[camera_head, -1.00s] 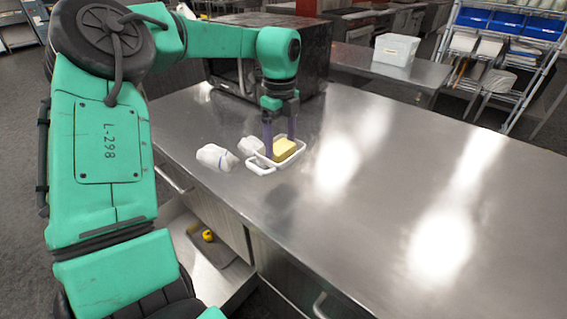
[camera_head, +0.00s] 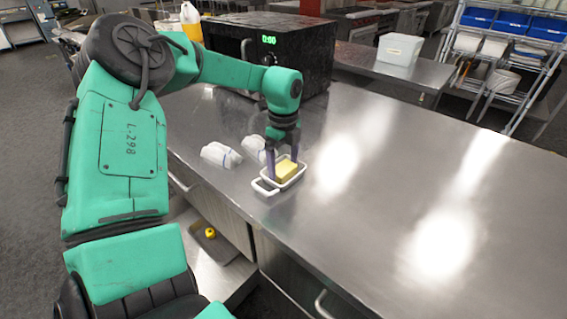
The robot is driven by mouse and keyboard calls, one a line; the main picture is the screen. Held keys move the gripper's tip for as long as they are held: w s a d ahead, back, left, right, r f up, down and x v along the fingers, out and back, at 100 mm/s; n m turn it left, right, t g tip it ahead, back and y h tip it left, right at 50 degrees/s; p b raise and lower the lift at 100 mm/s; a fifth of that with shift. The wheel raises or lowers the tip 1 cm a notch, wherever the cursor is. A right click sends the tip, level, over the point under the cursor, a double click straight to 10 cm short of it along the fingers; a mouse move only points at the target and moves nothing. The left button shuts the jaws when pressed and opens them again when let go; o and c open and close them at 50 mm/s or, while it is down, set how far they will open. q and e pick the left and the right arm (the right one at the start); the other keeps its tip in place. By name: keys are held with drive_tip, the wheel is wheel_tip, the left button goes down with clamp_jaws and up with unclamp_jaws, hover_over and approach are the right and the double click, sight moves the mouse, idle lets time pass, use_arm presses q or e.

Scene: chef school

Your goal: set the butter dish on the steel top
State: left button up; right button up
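The butter dish (camera_head: 291,184) is a small white tray with a handle loop at its near left end. My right gripper is out of view.
Two white wrapped bundles (camera_head: 221,154) (camera_head: 256,147) lie left of the dish. A black microwave (camera_head: 300,45) stands behind. An open drawer (camera_head: 228,262) below the front edge holds a small yellow item (camera_head: 210,232). The steel top is clear to the right.

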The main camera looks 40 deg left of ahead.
use_arm(q)
drive_tip(key=shift+r, duration=0.25)
drive_tip(key=shift+w+r, duration=0.1)
drive_tip(key=shift+r, duration=0.25)
wheel_tip(320, 180, up, 11)
drive_tip(key=b, duration=0.1)
wheel_tip(320, 180, up, 15)
drive_tip(key=p, duration=0.4)
hover_over(284, 167)
drive_tip(key=shift+f+b, duration=0.15)
drive_tip(key=shift+b, duration=0.15)
